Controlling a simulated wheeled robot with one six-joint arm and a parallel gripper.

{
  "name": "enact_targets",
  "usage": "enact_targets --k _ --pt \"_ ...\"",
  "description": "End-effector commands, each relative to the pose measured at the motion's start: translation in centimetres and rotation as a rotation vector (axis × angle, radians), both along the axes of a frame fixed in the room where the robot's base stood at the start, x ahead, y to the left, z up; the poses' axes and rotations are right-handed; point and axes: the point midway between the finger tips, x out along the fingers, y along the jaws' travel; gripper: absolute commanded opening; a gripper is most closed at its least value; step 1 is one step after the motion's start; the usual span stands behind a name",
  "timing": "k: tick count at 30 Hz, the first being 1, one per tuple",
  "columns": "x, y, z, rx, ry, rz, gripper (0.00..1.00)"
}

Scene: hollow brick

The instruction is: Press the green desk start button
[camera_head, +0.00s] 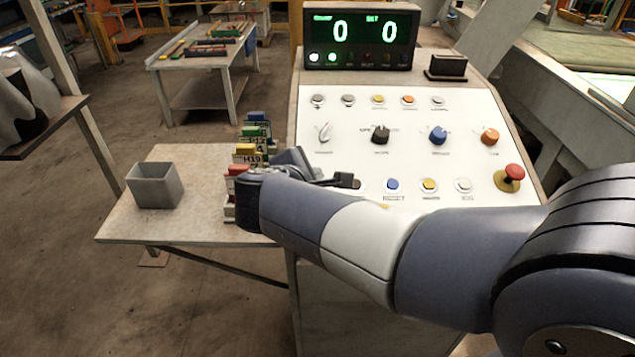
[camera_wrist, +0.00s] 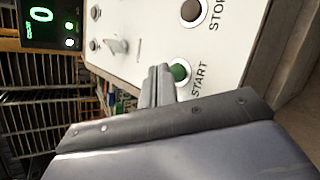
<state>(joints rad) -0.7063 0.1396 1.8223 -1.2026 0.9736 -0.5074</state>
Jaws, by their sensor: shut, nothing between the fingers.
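The green start button (camera_wrist: 180,72) sits on the white desk panel (camera_wrist: 135,45), beside the printed word START. My gripper (camera_wrist: 160,70) is shut and empty. In the wrist view its fingertips overlap the left edge of the button; I cannot tell whether they touch it. In the head view my gripper (camera_head: 345,180) is over the lower left of the panel, and the gripper and arm hide the green button.
A dark stop button (camera_wrist: 193,12) is beside the start button. Blue (camera_head: 392,185) and yellow (camera_head: 429,185) buttons and a red mushroom button (camera_head: 510,177) are farther right. Coloured blocks (camera_head: 246,153) and a grey bin (camera_head: 155,186) stand on the side table (camera_head: 195,222).

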Motion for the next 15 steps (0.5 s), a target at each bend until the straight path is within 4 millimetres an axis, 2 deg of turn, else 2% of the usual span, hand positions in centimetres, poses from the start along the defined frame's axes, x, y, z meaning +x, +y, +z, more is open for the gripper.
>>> enact_targets --k 15 --pt "0.24 -0.01 -0.84 0.000 0.000 0.000 0.00"
